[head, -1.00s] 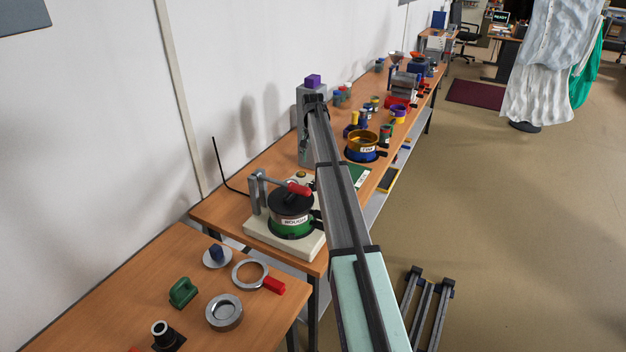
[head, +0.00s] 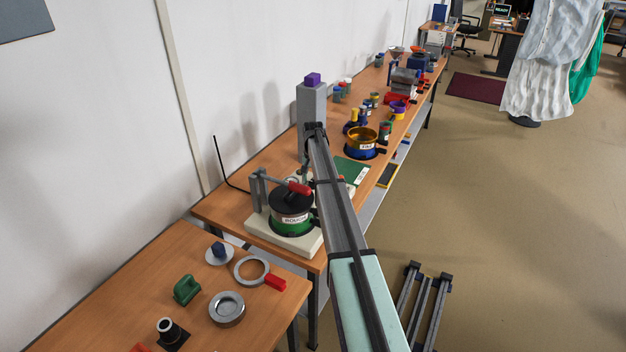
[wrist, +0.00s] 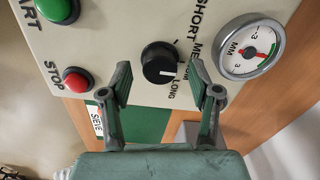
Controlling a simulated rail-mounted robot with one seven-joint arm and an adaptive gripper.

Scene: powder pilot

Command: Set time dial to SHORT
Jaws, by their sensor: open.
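The time dial (wrist: 160,62) is a round black knob on a cream control panel (wrist: 98,22) in the wrist view. Its white pointer line faces right in the picture, on the side of the MED and LONG lettering. SHORT is printed above right of the knob, and LONG below right. My gripper (wrist: 161,80) is open, with one finger left of the knob and one right of it. The right finger covers part of the MED lettering. I cannot tell whether either finger touches the knob. In the head view my arm hides most of the panel.
A red STOP button (wrist: 76,80) and green START button (wrist: 58,8) lie left of the knob. A round MM gauge (wrist: 250,46) is close to the right finger. In the head view, a pot labelled ROUGH (head: 291,222) and a grey column (head: 311,105) stand near my arm.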

